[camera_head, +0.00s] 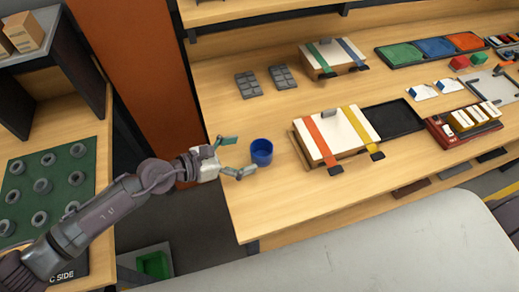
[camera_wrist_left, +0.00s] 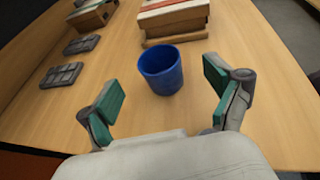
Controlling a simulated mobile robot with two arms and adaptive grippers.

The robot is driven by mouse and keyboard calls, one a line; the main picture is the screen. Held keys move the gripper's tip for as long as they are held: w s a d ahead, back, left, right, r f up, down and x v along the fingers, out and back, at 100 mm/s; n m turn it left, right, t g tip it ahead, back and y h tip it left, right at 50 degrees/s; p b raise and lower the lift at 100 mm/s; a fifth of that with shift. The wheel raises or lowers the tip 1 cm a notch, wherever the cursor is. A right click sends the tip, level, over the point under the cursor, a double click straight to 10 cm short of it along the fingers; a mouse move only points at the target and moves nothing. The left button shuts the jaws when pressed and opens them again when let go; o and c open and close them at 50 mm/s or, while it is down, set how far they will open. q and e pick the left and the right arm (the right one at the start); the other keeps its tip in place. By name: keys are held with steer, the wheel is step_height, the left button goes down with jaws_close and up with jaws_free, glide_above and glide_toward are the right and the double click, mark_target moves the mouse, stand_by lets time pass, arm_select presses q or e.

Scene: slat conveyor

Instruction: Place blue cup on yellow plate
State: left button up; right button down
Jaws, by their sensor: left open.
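The blue cup (camera_head: 261,152) stands upright on the wooden table, near its left edge. My left gripper (camera_head: 240,156) is open just left of the cup. In the left wrist view the cup (camera_wrist_left: 161,69) sits ahead of and between the two green-padded fingers of my left gripper (camera_wrist_left: 165,100), with space on both sides. The cup does not appear to be gripped. I see no yellow plate in either view. My right gripper is not in view.
A strapped white-topped box (camera_head: 338,135) stands right of the cup and shows behind it in the wrist view (camera_wrist_left: 174,17). Grey pads (camera_head: 248,85), a black tray (camera_head: 398,120) and a red box (camera_head: 463,125) lie farther off. Bare table lies in front of the cup.

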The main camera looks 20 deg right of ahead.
mark_target(270, 147)
arm_select(q)
steer(key=shift+w+d+f, duration=0.2)
steer(key=shift+d, duration=0.3)
steer(key=shift+w+d+f, duration=0.1)
steer(key=shift+d, duration=0.05)
steer(key=shift+w+d+f+p, duration=0.1)
steer(key=shift+d+f+p, duration=0.2)
steer(key=shift+d, duration=0.4)
steer(key=x, duration=0.3)
steer(key=shift+w+d+f, duration=0.15)
steer(key=shift+f, duration=0.05)
steer(key=shift+d+f, duration=0.1)
steer(key=shift+d, duration=0.1)
steer(key=shift+c, duration=0.7)
steer(key=c, duration=1.1)
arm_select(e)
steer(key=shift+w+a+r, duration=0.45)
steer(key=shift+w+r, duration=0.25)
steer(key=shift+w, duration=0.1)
